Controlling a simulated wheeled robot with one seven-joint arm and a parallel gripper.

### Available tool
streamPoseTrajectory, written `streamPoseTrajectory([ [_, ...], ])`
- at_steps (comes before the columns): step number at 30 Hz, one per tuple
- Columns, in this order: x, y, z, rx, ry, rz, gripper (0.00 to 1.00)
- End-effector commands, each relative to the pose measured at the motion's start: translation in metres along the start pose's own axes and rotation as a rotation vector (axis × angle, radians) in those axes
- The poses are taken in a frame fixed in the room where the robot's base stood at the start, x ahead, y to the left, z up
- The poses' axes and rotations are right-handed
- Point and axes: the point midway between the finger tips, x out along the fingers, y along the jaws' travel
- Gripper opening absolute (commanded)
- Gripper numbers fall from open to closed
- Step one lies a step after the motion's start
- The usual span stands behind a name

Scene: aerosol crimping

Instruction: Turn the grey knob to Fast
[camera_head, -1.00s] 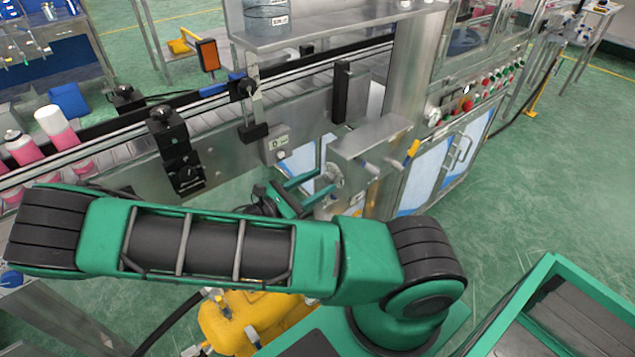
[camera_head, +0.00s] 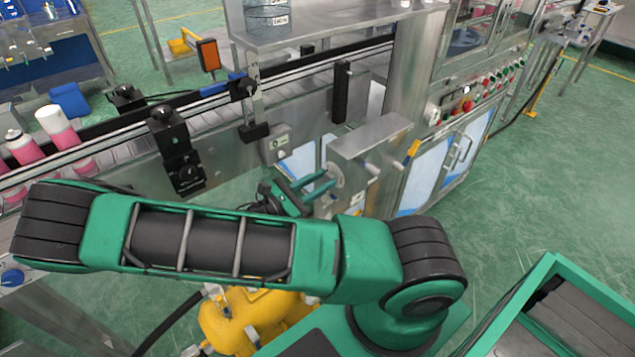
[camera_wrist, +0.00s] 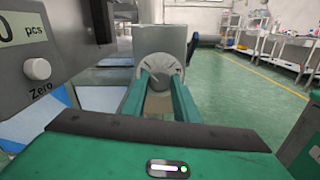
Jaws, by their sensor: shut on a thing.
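The grey knob (camera_wrist: 158,78) sits on a round pale dial on the end face of a steel box (camera_head: 375,138). In the wrist view, the two green fingers of my gripper (camera_wrist: 160,80) reach forward to the dial and are shut on the knob. In the head view, my gripper (camera_head: 329,182) comes to the dial (camera_head: 335,174) from the left. The fingers partly cover the knob and the lower dial. The dial's markings, including Fast, are too small to read, so I cannot tell the setting.
A counter box (camera_head: 276,144) with a Zero knob (camera_wrist: 37,69) hangs left of my gripper. The conveyor (camera_head: 120,148) with pink cans runs behind. A yellow tank (camera_head: 245,318) is below my arm. Open green floor (camera_head: 535,170) lies to the right.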

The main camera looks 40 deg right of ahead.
Motion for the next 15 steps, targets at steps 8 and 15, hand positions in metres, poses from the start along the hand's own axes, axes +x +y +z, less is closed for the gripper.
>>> streamPoseTrajectory([
  [8, 0.002, 0.001, -0.0005, 0.165, 0.002, 0.001, 0.05],
  [15, 0.0019, 0.0006, -0.0005, 0.387, 0.002, 0.002, 0.05],
])
